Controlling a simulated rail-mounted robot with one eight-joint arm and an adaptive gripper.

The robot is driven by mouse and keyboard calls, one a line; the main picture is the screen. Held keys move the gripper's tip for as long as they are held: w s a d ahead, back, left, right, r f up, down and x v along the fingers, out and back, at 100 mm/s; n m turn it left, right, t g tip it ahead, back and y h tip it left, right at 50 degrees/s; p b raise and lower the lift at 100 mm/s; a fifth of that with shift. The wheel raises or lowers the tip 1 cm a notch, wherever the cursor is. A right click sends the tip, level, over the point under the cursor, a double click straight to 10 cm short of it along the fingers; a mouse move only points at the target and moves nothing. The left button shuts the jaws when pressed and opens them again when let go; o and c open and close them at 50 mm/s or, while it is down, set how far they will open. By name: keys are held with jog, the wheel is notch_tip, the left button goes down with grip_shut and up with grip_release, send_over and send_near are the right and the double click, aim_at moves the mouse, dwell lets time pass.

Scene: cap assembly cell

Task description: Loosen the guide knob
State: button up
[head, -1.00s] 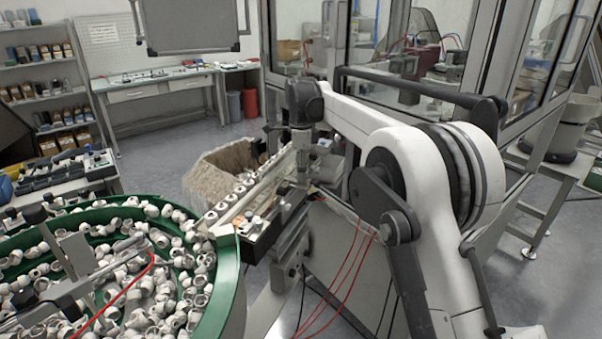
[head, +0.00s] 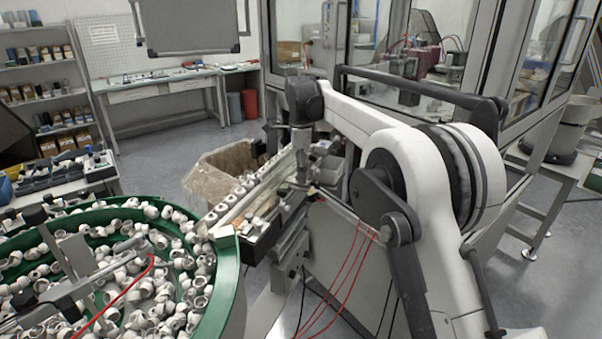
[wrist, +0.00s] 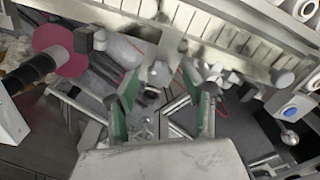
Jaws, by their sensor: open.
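My gripper (wrist: 166,92) is open, its two green-padded fingers apart above the metal guide parts. In the head view my gripper (head: 301,172) points down over the far part of the guide rail; its fingers are hard to make out there. A small grey knob-like part (wrist: 158,74) shows between and just beyond the fingertips in the wrist view. Other grey knobs sit near the rail at left (wrist: 83,40) and right (wrist: 283,78). I cannot tell for sure which is the guide knob. No contact with the fingers is visible.
The guide rail (wrist: 215,52) with white caps crosses the top of the wrist view. A red disc (wrist: 60,50) and a box with a blue button (wrist: 290,110) flank the fingers. The green feeder bowl (head: 228,275) holds many caps. A carton (head: 205,180) stands behind the rail.

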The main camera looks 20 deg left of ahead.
notch_tip(320, 180, up, 12)
jog(key=shift+f, duration=0.25)
dwell(0.4)
